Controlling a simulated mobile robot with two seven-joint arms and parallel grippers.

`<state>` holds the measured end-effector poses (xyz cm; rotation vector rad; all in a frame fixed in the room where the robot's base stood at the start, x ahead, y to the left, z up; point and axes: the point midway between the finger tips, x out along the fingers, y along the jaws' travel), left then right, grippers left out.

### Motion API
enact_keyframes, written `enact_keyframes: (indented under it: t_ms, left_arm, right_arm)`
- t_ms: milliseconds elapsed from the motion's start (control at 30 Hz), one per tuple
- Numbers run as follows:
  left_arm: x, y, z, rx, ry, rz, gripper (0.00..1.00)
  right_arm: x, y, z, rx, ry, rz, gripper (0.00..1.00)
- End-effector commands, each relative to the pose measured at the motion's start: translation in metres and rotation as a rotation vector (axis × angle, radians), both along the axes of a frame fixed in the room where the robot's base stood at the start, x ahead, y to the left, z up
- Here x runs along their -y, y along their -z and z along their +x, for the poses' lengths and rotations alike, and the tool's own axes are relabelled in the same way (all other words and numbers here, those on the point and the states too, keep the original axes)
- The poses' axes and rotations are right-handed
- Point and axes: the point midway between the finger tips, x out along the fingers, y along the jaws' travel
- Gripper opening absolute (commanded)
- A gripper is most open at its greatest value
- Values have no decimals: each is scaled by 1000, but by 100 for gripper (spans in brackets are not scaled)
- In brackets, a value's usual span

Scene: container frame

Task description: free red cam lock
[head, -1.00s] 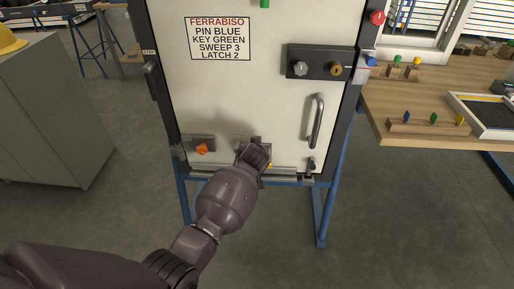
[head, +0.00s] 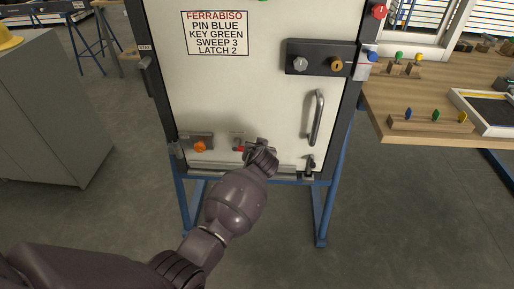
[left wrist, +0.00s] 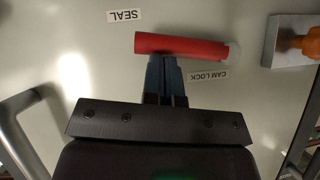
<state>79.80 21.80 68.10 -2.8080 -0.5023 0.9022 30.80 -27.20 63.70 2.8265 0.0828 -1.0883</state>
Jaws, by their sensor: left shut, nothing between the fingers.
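The red cam lock handle (head: 239,149) is low on the pale cabinet door, just left of my left gripper (head: 259,147). In the left wrist view the red handle (left wrist: 190,46) is a bar lying nearly level, with a pale end at right, close to the upside-down "CAM LOCK" label (left wrist: 208,75). The closed fingers of my left gripper (left wrist: 164,64) end at the bar's edge, with nothing held between them; whether they touch it is unclear. The lock's mount is partly hidden in the head view. My right gripper is not in view.
An orange knob (head: 200,146) sits left of the handle on the door (head: 230,95). A vertical door handle (head: 317,118) and a black latch panel (head: 320,59) are to the right. A wooden workbench (head: 400,104) stands at far right, a grey cabinet (head: 45,110) at left.

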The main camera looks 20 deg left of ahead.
Motion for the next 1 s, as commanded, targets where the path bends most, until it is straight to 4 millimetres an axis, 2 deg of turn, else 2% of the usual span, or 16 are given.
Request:
enact_keyframes:
  t_ms: [33,100,500,1000]
  left_arm:
    - [1,12,-1,-21,1,38,0]
    - [2,19,-2,-41,1,102,0]
    - [-2,49,-3,-149,2,471,0]
    - [-16,70,-6,-254,1,858,0]
  right_arm:
    - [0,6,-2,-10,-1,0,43]
    - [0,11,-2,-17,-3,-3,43]
    - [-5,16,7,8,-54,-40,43]
    - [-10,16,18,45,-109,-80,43]
